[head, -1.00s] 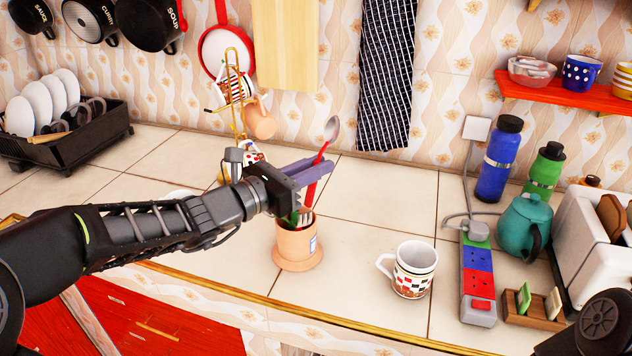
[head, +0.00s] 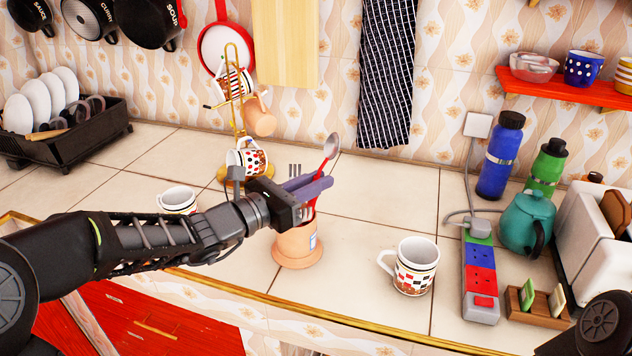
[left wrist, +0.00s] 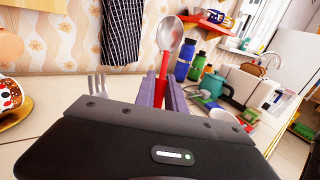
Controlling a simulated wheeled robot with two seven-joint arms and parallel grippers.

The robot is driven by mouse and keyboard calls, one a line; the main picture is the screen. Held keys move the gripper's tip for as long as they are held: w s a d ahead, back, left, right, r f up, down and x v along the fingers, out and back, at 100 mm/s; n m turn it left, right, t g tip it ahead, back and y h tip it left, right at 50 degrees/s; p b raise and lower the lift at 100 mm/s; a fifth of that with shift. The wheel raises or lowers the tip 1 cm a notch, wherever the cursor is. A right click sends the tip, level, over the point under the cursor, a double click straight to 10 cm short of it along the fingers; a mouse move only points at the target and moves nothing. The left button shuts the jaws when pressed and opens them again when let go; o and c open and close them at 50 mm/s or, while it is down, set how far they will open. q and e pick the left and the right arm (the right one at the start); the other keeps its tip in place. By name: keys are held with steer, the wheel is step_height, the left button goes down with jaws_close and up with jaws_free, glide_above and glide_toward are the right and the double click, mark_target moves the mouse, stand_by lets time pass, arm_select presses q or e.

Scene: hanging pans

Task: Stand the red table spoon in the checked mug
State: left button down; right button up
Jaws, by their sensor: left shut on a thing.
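The red table spoon (head: 332,146) stands bowl up with its handle running down toward the terracotta utensil pot (head: 297,247). My left gripper (head: 318,187) is shut on its red handle just above the pot. In the left wrist view the spoon (left wrist: 169,40) rises between the purple fingers (left wrist: 162,92). The lower end of the handle is hidden by the gripper and pot. The checked mug (head: 415,268) stands upright on the counter to the right of the pot, handle to the left, apart from the gripper. My right gripper is not in view.
A mug tree (head: 238,110) stands behind my left arm. Another white mug (head: 177,198) is left of it. A power strip (head: 481,280) lies right of the checked mug, near the teal teapot (head: 523,222). Counter between pot and mug is clear.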

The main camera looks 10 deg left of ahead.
arm_select(q)
steer(key=c, duration=1.4)
jaws_free()
steer(key=shift+r, duration=0.1)
steer(key=shift+r+p, duration=0.5)
steer(key=shift+p, duration=0.2)
steer(key=shift+s+a+r, duration=0.1)
steer(key=shift+r, duration=0.05)
steer(key=v, duration=1.1)
steer(key=shift+s+a+b, duration=0.15)
steer(key=shift+s+b, duration=0.15)
steer(key=shift+s, duration=0.05)
